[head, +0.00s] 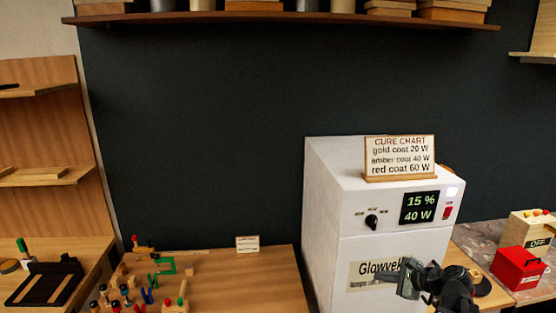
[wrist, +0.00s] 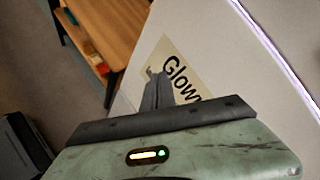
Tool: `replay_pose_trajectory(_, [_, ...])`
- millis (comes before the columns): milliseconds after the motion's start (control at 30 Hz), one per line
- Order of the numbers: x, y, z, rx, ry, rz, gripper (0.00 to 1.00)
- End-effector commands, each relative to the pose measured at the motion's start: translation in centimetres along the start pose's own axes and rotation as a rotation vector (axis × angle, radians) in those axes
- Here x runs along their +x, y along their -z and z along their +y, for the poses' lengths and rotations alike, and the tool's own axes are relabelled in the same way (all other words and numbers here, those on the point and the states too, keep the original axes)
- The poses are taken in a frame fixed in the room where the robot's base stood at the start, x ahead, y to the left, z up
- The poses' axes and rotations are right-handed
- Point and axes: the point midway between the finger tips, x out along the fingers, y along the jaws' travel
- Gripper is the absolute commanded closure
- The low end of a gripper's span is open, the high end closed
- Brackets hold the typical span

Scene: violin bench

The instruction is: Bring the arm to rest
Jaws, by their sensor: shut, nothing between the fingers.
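My gripper (head: 408,285) is in front of the lower right part of a white cabinet (head: 325,195) labelled "Glowve…" in the head view. Its fingers are shut with nothing between them. In the wrist view the closed fingers (wrist: 158,92) overlap the cabinet's label (wrist: 180,70), and I cannot tell whether they touch it. The cabinet's display (head: 419,208) reads 15 % and 40 W. A black knob (head: 372,221) and a red switch (head: 447,212) sit on the same face. The rest of my arm is mostly out of view.
A cure chart (head: 400,158) stands on the cabinet. A wooden bench (head: 225,285) with several small tools and clamps is to the left. A red box (head: 517,267) and a wooden box marked OFF (head: 527,236) are at the right. A shelf (head: 290,17) runs above.

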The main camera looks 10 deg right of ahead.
Motion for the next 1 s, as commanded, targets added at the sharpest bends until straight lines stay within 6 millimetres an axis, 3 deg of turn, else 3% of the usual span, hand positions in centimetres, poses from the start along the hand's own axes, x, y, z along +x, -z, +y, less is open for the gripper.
replay_pose_trajectory(33, [3.1, -2.0, 3.1, -0.156, -0.113, 0.007, 1.00])
replay_pose_trajectory(100, [6.6, -4.5, 7.8, -0.420, -0.292, 0.014, 1.00])
replay_pose_trajectory(200, [10.1, -7.5, 14.6, -0.832, -0.564, -0.007, 1.00])
replay_pose_trajectory(300, [11.5, -9.4, 19.7, -1.194, -0.804, -0.054, 1.00])
replay_pose_trajectory(400, [11.8, -10.6, 22.7, -1.458, -0.987, -0.104, 1.00])
replay_pose_trajectory(600, [11.5, -11.4, 24.4, -1.668, -1.143, -0.151, 1.00])
replay_pose_trajectory(1000, [11.5, -11.4, 24.3, -1.670, -1.143, -0.150, 1.00])
